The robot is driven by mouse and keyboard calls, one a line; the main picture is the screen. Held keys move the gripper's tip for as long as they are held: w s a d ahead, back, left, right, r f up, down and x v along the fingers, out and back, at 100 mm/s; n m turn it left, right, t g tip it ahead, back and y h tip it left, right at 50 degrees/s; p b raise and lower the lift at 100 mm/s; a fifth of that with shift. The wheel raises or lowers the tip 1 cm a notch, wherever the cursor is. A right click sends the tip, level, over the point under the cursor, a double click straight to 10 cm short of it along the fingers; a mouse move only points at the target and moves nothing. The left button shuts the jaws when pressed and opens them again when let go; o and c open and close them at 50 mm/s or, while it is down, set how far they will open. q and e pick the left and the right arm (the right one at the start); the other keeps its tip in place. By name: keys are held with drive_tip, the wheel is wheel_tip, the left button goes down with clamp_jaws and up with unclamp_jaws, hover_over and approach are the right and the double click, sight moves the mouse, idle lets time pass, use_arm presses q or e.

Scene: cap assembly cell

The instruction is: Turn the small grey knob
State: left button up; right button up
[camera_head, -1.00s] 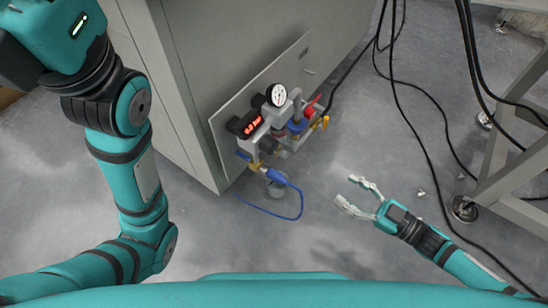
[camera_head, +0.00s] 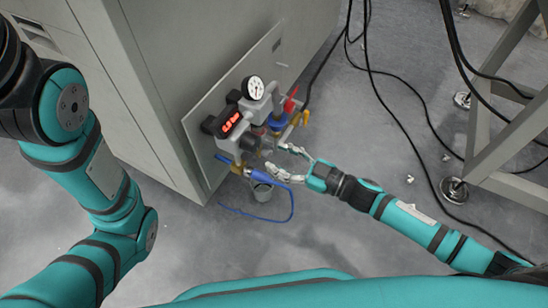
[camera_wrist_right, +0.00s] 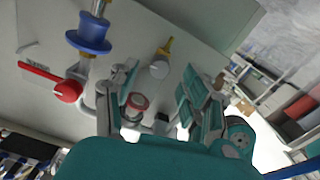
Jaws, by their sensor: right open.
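The valve assembly (camera_head: 245,145) is fixed to a plate on the side of a grey cabinet. My right gripper (camera_head: 279,160) is open beside the lower right of the assembly, its fingers pointing at it. In the right wrist view the open fingers (camera_wrist_right: 158,80) stand apart. A small pale grey round part (camera_wrist_right: 159,69) with a yellow end shows between and beyond their tips. A round grey and red part (camera_wrist_right: 137,104) shows lower, near the left finger. I cannot tell for sure which one is the small grey knob, nor whether a finger touches it. My left gripper is out of view.
A round gauge (camera_head: 253,87), a red digital display (camera_head: 230,124), a red lever (camera_head: 292,104) and a blue valve part (camera_head: 277,122) crowd the assembly. A blue hose (camera_head: 290,205) hangs below. Black cables and a metal frame (camera_head: 490,130) stand to the right.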

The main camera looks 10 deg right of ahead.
drive_tip(key=shift+x, duration=1.1)
